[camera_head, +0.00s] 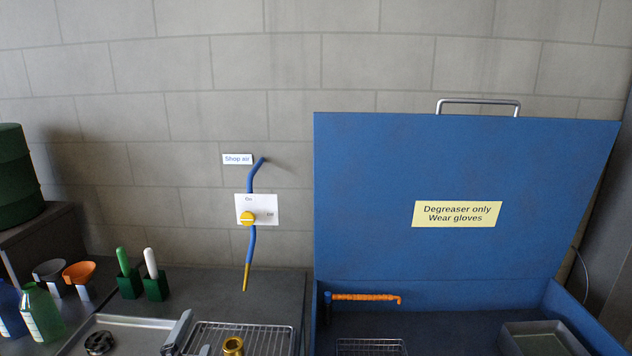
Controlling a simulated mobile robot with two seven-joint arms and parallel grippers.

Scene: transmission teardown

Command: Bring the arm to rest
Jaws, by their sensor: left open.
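My left gripper (190,338) shows at the bottom edge, left of centre, as grey finger parts. It is open, and most of it and its arm are cut off by the frame. It is over the left edge of a wire rack (270,338). A brass-coloured ring part (233,346) is on the rack, just right of the gripper; I cannot tell whether they touch. My right gripper is not in view.
A metal tray (128,323) holds a dark ring part (100,342). A blue degreaser basin with raised lid (380,200) fills the right. A blue air hose (251,245) hangs mid-wall.

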